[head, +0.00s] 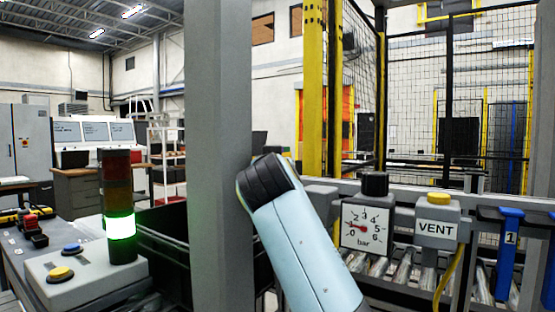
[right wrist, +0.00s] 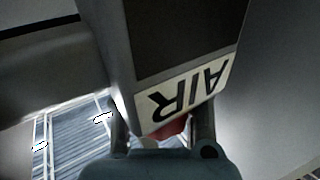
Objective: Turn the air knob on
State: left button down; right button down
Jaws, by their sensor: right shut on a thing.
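In the right wrist view, a box with a white label reading AIR (right wrist: 187,97) fills the upper middle, seen upside down. The red air knob (right wrist: 172,133) shows just below the label, mostly hidden. My right gripper (right wrist: 163,132) has a finger on each side of it and is shut on it. In the head view, a light blue arm link rises in front of the grey post, and neither the right gripper nor the air knob can be seen. My left gripper is not in view.
A pressure gauge (head: 365,229) with a black top has its red needle near 0. Right of it stand a VENT box (head: 436,229) with a yellow button and a blue handle (head: 508,255) marked 1. A grey post (head: 218,150) blocks the middle. The stack light (head: 121,228) glows green.

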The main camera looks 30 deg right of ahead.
jog(key=shift+a+n+t+y+p, duration=0.15)
jog(key=shift+n+t+y+p, duration=0.25)
jog(key=shift+y, duration=0.3)
jog(key=c, duration=1.1)
grip_release()
jog(key=shift+c, duration=0.2)
jog(key=shift+s, duration=0.1)
